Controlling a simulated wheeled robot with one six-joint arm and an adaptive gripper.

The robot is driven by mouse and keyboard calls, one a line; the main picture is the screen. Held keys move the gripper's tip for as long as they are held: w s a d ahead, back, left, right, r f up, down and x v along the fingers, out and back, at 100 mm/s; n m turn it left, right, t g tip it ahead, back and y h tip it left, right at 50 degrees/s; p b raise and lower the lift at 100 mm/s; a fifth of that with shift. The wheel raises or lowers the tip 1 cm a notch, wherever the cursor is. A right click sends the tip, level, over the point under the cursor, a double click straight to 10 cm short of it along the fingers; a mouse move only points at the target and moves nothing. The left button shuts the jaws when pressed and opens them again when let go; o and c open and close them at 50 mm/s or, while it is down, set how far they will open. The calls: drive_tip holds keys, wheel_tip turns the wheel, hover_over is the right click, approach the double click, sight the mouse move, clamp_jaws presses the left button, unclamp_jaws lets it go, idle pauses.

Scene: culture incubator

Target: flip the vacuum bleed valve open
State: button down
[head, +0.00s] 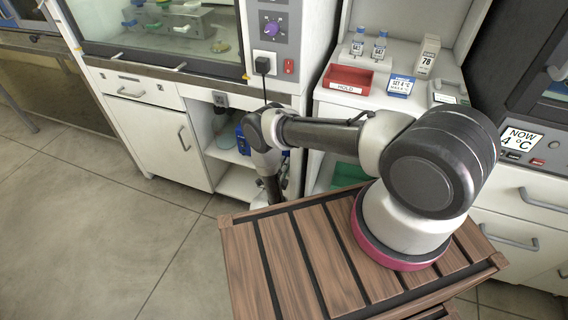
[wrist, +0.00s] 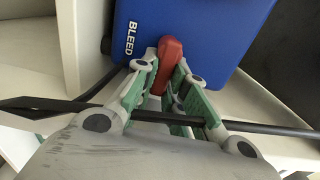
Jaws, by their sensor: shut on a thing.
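In the wrist view a blue box (wrist: 215,28) carries the white word BLEED and a red valve lever (wrist: 169,52). My gripper (wrist: 165,85) has its green-padded fingers closed around the red lever, one finger on each side. The lever's lower end is partly hidden between the fingers. In the head view part of the blue box (head: 242,140) shows in the open cabinet bay, mostly hidden behind my arm. My gripper is hidden there too.
A black hose (wrist: 60,104) runs across the wrist view past my fingers. White shelf surfaces (wrist: 268,112) lie close on both sides. In the head view the white cabinet door (head: 150,138) stands left of the bay, and a red tray (head: 347,80) sits on the counter.

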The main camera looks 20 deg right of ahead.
drive_tip(key=c, duration=1.4)
unclamp_jaws()
drive_tip(key=shift+c, duration=0.2)
drive_tip(key=v, duration=1.2)
